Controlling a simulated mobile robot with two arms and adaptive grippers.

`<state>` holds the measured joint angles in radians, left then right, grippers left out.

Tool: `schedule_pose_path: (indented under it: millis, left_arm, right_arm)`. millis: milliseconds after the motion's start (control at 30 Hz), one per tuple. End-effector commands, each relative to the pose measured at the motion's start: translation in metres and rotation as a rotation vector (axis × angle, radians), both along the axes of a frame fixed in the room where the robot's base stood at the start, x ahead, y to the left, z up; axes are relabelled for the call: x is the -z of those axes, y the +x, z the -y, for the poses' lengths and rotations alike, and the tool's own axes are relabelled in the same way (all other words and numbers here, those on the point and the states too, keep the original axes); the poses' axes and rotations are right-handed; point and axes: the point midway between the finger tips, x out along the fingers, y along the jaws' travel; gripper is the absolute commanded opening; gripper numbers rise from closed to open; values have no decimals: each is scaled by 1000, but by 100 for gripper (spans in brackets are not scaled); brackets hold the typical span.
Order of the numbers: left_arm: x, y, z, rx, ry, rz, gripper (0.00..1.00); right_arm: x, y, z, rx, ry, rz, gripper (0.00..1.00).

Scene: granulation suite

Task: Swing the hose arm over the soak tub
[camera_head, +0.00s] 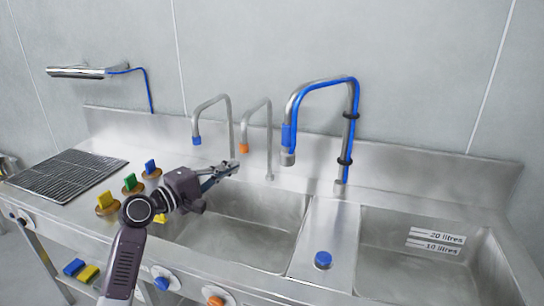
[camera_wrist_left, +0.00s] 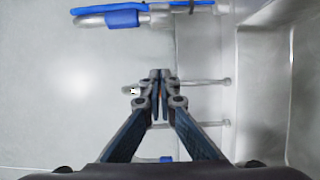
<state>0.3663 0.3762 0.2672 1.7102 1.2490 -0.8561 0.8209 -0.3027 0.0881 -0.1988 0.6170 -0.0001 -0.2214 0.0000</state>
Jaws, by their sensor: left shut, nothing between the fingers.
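The hose arm (camera_head: 322,84) is a bent steel pipe with a blue hose strapped along it by black bands. Its post stands on the back ledge behind the divider, and its blue-collared nozzle hangs to the left, toward the left basin (camera_head: 260,228). The right basin (camera_head: 400,266) has "20 litres" and "10 litres" marks on its wall and looks like the soak tub. My left gripper (camera_head: 234,166) is shut and empty above the left basin, left of and lower than the nozzle. In the left wrist view the hose arm (camera_wrist_left: 122,19) crosses the top, apart from my fingertips (camera_wrist_left: 160,76). My right gripper is not in view.
Two thin taps, blue-tipped (camera_head: 229,120) and orange-tipped (camera_head: 268,130), stand close behind my left gripper. A blue knob (camera_head: 323,260) sits on the divider (camera_head: 325,225). Coloured valve handles (camera_head: 130,183) and a black rack (camera_head: 66,174) are at left. The space above the right basin is clear.

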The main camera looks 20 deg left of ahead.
Motion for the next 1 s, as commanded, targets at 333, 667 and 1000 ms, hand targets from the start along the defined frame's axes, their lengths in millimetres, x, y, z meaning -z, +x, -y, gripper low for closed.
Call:
schedule_pose_path:
  millis: [333, 667, 1000]
  left_arm:
    - [-3, 20, 10, 2, -1, 0, 0]
    - [-3, 75, 37, 3, 0, -1, 0]
    - [-3, 85, 73, 3, 2, -1, 0]
  right_arm:
    - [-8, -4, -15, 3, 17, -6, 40]
    - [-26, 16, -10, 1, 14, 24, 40]
    - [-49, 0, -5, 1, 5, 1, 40]
